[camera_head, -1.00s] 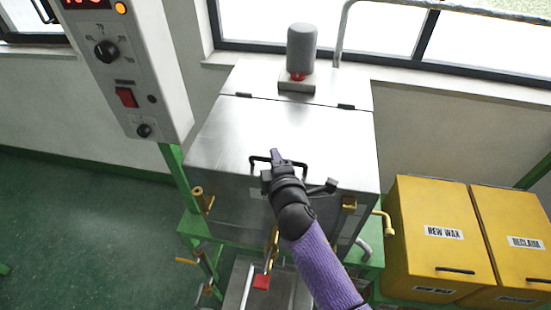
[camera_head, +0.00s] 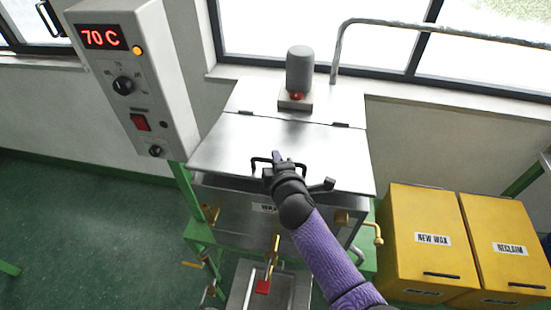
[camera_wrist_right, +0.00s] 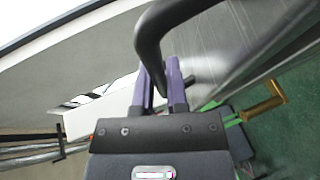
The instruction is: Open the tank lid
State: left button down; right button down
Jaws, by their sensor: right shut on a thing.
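The tank (camera_head: 305,208) is a metal box with a flat steel lid (camera_head: 235,143) hinged at its back. The lid's front edge stands a little above the tank, with a narrow dark gap below it. A black bar handle (camera_head: 256,163) is on the front of the lid. My right gripper (camera_head: 274,161) is shut on this handle. In the right wrist view, the purple fingers (camera_wrist_right: 163,88) are at the curved black handle (camera_wrist_right: 150,42); their exact contact is partly hidden. My left gripper is not in view.
A control box (camera_head: 135,85) reading 70 C is at the left. A grey cylinder (camera_head: 299,68) stands behind the lid's hinges. Yellow NEW WAX (camera_head: 425,210) and RECLAIM (camera_head: 505,225) bins are at the right. A brass valve with a red tip (camera_head: 262,286) is below the tank front.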

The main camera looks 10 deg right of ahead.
jog(key=w+d+r+g+p, duration=0.1)
jog(key=w+r+g+p, duration=0.1)
jog(key=w+r+p, duration=0.3)
jog(key=shift+w+d+r+m+g+p, duration=0.25)
jog(key=shift+d+r+m+g+p, duration=0.15)
jog(key=shift+r+p, duration=2.4)
jog(key=shift+f+p, duration=0.4)
